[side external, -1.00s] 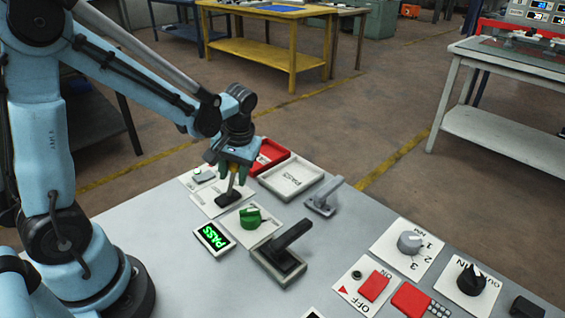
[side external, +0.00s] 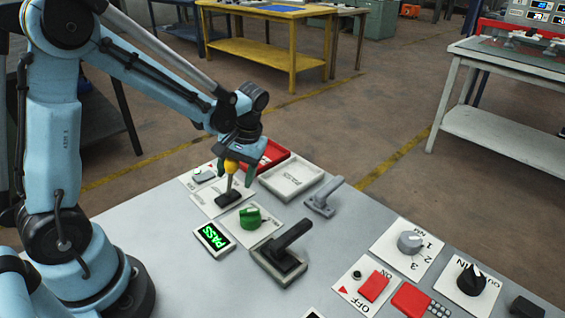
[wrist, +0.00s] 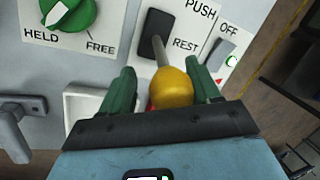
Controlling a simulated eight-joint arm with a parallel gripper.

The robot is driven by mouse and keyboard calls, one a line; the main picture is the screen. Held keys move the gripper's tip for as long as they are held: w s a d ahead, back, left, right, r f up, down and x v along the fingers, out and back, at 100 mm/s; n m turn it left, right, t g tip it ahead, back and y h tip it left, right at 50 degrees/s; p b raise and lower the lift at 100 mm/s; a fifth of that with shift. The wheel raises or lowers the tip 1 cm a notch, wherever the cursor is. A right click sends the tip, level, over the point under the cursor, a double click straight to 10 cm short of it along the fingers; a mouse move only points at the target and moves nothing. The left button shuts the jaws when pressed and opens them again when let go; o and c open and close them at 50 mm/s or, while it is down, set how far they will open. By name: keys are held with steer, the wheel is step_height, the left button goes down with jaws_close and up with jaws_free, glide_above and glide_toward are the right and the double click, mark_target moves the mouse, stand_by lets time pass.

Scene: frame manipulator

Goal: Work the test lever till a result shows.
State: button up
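The test lever has a yellow knob (side external: 231,165) on a thin stalk, rising from a black base (side external: 228,197) on a white plate. In the wrist view the yellow knob (wrist: 173,88) is between my green fingers, and the plate reads PUSH and REST. My gripper (side external: 236,176) is open around the knob, with a gap showing beside the left finger in the wrist view (wrist: 162,74). The small display (side external: 213,238) is lit with green PASS. The stalk leans towards my gripper in the wrist view; its exact lever position is hard to tell.
A green HELD/FREE knob (side external: 250,217) sits near the display, its pointer towards HELD. A black-handled lever (side external: 290,236) and a grey lever (side external: 322,199) stand nearby. A white tray (side external: 313,175) and a red tray (side external: 283,151) lie behind. An OFF switch (wrist: 220,54) is beside the test lever.

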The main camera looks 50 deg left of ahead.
mark_target(226, 170)
steer(key=shift+d, duration=0.1)
steer(key=v, duration=1.2)
steer(key=shift+o, duration=0.3)
steer(key=shift+t+h, duration=0.6)
steer(key=shift+h, duration=0.2)
steer(key=s, duration=0.1)
steer(key=s+a, duration=0.1)
steer(key=s+a+r, duration=0.1)
steer(key=shift+s, duration=0.3)
steer(key=shift+n, duration=0.3)
steer(key=shift+s+a+f, duration=0.1)
steer(key=shift+s+f, duration=0.1)
steer(key=shift+f, duration=1.75)
steer(key=shift+s+a+f, duration=0.1)
steer(key=shift+s+f, duration=0.1)
steer(key=shift+f, duration=1.8)
steer(key=shift+s+a+f, duration=0.1)
steer(key=shift+s+f, duration=0.1)
steer(key=shift+f, duration=1.75)
steer(key=shift+c, duration=0.3)
